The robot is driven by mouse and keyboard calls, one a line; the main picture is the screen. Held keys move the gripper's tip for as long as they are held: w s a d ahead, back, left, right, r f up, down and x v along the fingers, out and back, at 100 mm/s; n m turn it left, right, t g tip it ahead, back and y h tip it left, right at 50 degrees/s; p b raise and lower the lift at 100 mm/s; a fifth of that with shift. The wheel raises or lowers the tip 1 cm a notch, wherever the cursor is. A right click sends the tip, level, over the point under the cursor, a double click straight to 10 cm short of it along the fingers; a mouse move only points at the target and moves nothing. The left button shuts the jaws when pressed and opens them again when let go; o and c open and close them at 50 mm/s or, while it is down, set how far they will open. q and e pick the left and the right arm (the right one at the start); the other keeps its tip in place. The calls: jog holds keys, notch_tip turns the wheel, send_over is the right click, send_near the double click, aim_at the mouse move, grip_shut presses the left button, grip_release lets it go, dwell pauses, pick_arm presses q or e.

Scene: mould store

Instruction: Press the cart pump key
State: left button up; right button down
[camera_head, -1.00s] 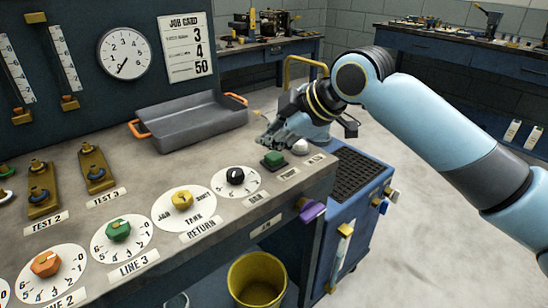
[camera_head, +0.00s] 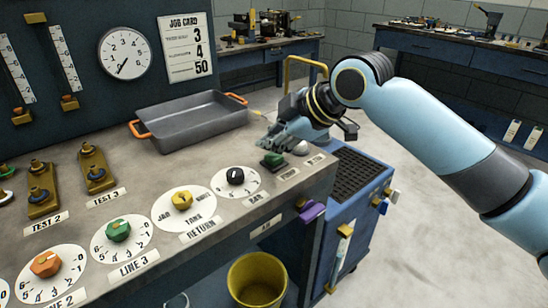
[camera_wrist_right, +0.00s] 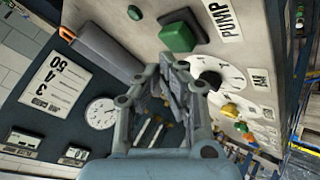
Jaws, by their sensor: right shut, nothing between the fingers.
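The pump key is a green square key (camera_head: 273,160) on a dark base, near the right end of the grey bench top. The wrist view shows the green key (camera_wrist_right: 178,36) beside a PUMP label (camera_wrist_right: 222,20). My right gripper (camera_head: 274,142) is shut and empty, fingers pointing left, just behind and above the key in the head view. In the wrist view, the right gripper (camera_wrist_right: 178,84) appears below the key in the picture, with a gap between them. I cannot tell the exact height. My left gripper is not in view.
A black knob (camera_head: 236,176) on a dial stands to the left. A grey tray (camera_head: 200,122) with orange handles lies behind. A blue cart (camera_head: 355,210) stands right of the bench.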

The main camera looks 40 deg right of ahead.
aim_at(272, 158)
jog(key=shift+f, duration=0.6)
dwell(0.7)
jog(key=shift+r, duration=0.1)
jog(key=shift+r+p, duration=0.8)
jog(key=shift+p, duration=0.1)
notch_tip(272, 158, up, 6)
jog(key=p, duration=0.6)
jog(key=shift+p, duration=0.3)
jog(key=shift+s, duration=0.1)
